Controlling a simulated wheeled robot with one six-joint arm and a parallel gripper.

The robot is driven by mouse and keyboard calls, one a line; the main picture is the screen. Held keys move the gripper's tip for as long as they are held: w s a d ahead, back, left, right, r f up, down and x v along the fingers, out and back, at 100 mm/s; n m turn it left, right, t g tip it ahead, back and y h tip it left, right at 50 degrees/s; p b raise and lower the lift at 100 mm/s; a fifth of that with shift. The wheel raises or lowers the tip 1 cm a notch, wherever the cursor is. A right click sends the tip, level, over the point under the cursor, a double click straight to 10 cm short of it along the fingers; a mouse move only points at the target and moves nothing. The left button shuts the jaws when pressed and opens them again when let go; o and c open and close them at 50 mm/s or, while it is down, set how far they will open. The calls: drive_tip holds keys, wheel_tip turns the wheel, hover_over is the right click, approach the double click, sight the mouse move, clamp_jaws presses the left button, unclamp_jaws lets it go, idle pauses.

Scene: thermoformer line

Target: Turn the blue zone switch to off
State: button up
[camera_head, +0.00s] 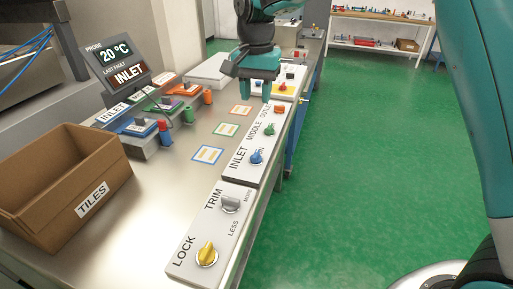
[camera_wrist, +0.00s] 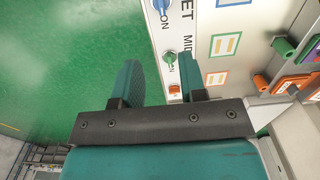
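The blue zone switch (camera_head: 257,156) is a round knob on the white panel (camera_head: 243,177), by the label INLET. The word ON is printed beside it. In the wrist view the blue switch (camera_wrist: 161,5) is at the top edge, partly cut off. My gripper (camera_head: 256,90) is above the bench, farther back than the blue switch and near the orange end of the panel. In the wrist view my gripper (camera_wrist: 160,82) has its two fingers well apart with nothing between them, and the green knob (camera_wrist: 170,58) appears just beyond them.
The green knob (camera_head: 268,130) and orange knob (camera_head: 279,108) share the panel. A yellow LOCK knob (camera_head: 207,253) and grey TRIM knob (camera_head: 231,203) are on the nearer panel. A TILES box (camera_head: 112,158) stands left. A display (camera_head: 118,66) reads 20 °C, INLET.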

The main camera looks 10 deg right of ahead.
sight(256, 153)
wheel_tip(256, 153, down, 17)
drive_tip(key=p, duration=0.3)
drive_tip(key=shift+w+f, duration=0.1)
drive_tip(key=shift+f, duration=0.1)
clamp_jaws()
